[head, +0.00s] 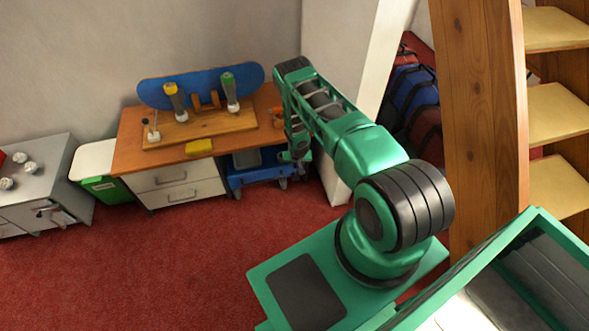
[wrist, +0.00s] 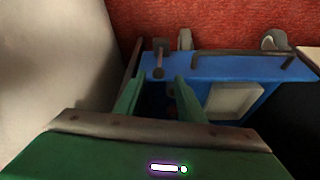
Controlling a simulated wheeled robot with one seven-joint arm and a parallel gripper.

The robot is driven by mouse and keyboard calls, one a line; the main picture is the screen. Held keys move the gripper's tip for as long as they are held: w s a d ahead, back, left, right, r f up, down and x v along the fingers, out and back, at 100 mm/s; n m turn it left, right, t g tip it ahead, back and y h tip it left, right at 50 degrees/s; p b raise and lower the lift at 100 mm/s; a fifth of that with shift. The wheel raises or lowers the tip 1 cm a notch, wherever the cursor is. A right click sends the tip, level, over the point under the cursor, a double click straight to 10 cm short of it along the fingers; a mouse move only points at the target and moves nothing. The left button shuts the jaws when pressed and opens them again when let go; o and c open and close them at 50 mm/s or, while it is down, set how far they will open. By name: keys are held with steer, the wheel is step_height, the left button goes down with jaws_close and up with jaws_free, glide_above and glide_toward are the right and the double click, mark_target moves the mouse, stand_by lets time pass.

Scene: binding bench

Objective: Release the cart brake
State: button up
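The blue cart (head: 246,178) stands low at the right end of the wooden bench, partly hidden by my arm in the head view. In the wrist view the cart's blue top (wrist: 212,67) fills the middle, and a dark lever with a rounded end (wrist: 158,60) stands at its left part; it may be the brake. My gripper (wrist: 157,80) is open, its two green fingers apart, with the lever's end just beyond and between the tips. I see no contact. In the head view my gripper (head: 294,155) is small, beside the cart, and its fingers are unclear.
The wooden bench (head: 130,150) holds a blue skateboard deck (head: 200,84), upright tools and a yellow block (head: 199,147). A pale wall (head: 335,75) is close on the right of the cart. A green and white bin (head: 105,187) stands left. Red floor in front is clear.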

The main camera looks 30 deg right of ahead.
mark_target(296, 167)
steer(key=shift+x, duration=3.2)
steer(key=shift+d, duration=0.1)
steer(key=shift+c, duration=0.2)
